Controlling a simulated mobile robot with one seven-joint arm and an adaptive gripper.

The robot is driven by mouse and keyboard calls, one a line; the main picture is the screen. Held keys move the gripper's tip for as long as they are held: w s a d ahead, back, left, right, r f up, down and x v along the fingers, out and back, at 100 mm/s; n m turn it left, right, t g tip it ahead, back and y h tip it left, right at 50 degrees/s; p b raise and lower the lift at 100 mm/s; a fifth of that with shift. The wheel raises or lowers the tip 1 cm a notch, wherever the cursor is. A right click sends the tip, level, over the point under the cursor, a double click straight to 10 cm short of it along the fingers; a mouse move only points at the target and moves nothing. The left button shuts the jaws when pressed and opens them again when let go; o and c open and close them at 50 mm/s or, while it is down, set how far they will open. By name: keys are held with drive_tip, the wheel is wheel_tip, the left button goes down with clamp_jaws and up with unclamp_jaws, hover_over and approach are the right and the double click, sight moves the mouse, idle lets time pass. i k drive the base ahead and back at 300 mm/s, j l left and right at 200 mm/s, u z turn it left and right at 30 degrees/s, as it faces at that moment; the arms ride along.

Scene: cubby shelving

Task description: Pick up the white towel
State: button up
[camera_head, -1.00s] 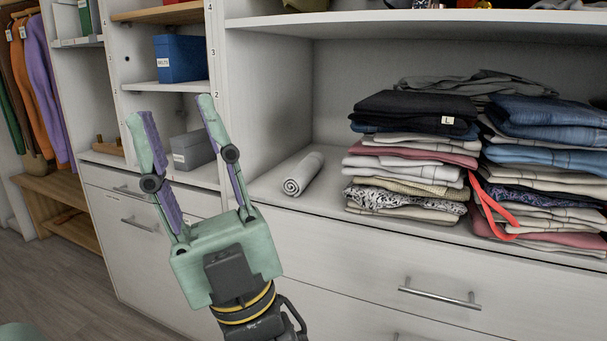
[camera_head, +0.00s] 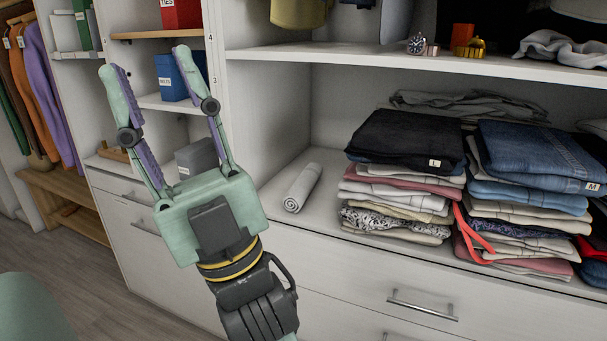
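The white towel (camera_head: 303,187) is rolled up and lies on the white shelf (camera_head: 322,224), in the left part of the wide cubby, its rolled end facing the front edge. My gripper (camera_head: 146,62) is open and empty, with its two green and purple fingers spread and pointing up in the picture. It is to the left of the towel in the picture and does not touch it. Nothing hides the towel.
Stacks of folded clothes (camera_head: 397,205) and jeans (camera_head: 535,150) stand right of the towel. An upright divider (camera_head: 219,75) is left of it, and an upper shelf (camera_head: 400,58) is above. Drawers with a metal handle (camera_head: 423,305) lie below. A grey box (camera_head: 197,157) sits behind my gripper.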

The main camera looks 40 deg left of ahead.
sight(295, 199)
drive_tip(key=k+j+z, duration=0.1)
drive_tip(key=j, duration=0.35)
drive_tip(key=j+z, duration=0.15)
drive_tip(key=j, duration=0.25)
drive_tip(key=k+j+z, duration=0.1)
drive_tip(key=j, duration=0.3)
drive_tip(key=k+j+z, duration=0.1)
drive_tip(key=j, duration=0.3)
drive_tip(key=k+j+z, duration=0.1)
drive_tip(key=k+j, duration=0.15)
drive_tip(key=j, duration=0.15)
drive_tip(key=k+j+z, duration=0.15)
drive_tip(key=j, duration=0.25)
drive_tip(key=k+j+z, duration=0.1)
drive_tip(key=j, duration=0.25)
drive_tip(key=j+z, duration=0.1)
drive_tip(key=j, duration=0.85)
